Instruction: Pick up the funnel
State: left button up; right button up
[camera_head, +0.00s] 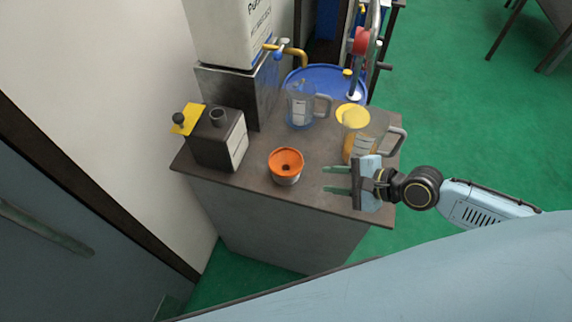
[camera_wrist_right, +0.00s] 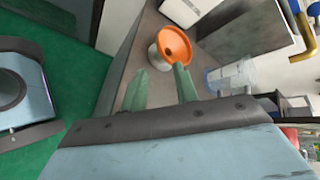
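The orange funnel (camera_head: 286,161) sits mouth-up on a small silvery holder or can near the front edge of the cabinet top. It also shows in the right wrist view (camera_wrist_right: 174,46), just beyond the fingertips. My right gripper (camera_head: 326,178) is to the right of the funnel, its two green fingers apart and pointing toward it. In the right wrist view the fingers (camera_wrist_right: 160,78) are open with nothing between them, and the funnel's rim appears close to one fingertip; I cannot tell whether they touch. My left gripper is not in view.
A dark box (camera_head: 217,139) with a yellow flag stands left of the funnel. A clear jug (camera_head: 300,106) and a yellowish jug (camera_head: 357,134) stand behind and right. A white container (camera_head: 228,35) with a brass tap rests on a metal stand behind. The cabinet top's front edge (camera_head: 240,181) is near.

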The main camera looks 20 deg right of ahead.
send_near(282, 173)
jog(key=shift+w+a+f, duration=0.3)
jog(key=shift+a+f, duration=0.1)
jog(key=shift+a, duration=0.2)
jog(key=shift+w+d+b+x, duration=0.15)
jog(key=shift+b+x, duration=0.15)
jog(key=shift+x, duration=1)
jog(key=shift+w+d+b+x, duration=0.15)
jog(key=shift+b+x, duration=0.15)
jog(key=shift+x, duration=1)
jog(key=shift+s, duration=0.1)
jog(key=shift+c, duration=0.3)
grip_shut()
